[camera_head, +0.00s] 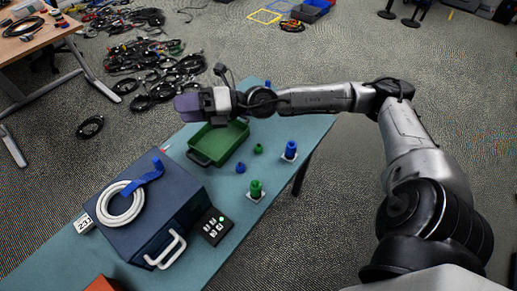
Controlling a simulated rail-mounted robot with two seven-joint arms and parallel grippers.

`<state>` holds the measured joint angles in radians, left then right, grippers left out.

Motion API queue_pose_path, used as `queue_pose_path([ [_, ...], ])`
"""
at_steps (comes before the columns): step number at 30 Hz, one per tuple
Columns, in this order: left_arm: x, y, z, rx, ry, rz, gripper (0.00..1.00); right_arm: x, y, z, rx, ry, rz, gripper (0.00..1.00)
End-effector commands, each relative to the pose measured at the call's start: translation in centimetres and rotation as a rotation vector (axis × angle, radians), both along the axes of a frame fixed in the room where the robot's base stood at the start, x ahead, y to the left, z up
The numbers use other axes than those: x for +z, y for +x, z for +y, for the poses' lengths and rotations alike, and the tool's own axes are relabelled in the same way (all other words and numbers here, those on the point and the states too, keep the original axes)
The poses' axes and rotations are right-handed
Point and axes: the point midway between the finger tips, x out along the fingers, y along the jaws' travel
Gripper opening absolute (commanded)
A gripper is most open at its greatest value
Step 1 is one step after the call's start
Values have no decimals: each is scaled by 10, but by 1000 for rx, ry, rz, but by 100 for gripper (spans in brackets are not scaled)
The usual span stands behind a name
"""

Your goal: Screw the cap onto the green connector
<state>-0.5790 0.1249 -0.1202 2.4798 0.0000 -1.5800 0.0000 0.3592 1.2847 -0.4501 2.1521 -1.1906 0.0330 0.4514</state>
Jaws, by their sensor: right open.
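The green connector (256,188) stands upright on a small white plate near the right edge of the teal table (232,262). A small green piece, which looks like the cap (258,149), lies on the table behind it, apart from the connector. My right gripper (187,107) is open above the far left side of the table, past the green tray. It is well away from the cap and connector, and I see nothing held in it. My left gripper is not in view.
A blue connector (291,149) stands on its own plate, and a blue cap (240,168) lies nearby. A green tray (239,132) is behind. A dark blue box (188,188) bearing a coiled white cable (121,212), and a button pad (213,227), fill the front left.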

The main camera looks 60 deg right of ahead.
Motion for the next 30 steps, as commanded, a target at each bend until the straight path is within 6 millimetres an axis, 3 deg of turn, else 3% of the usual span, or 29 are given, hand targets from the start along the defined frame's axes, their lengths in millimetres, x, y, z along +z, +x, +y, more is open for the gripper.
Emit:
queue_pose_path([
  [8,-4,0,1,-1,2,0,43,-76,-17,-29,107,-432,320,64],
  [15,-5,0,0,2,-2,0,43,-132,-43,-85,55,-726,687,64],
  [24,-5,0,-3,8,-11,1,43,-160,-79,-144,-110,-922,1066,64],
  [30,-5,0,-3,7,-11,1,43,-163,-92,-162,-189,-969,1193,64],
])
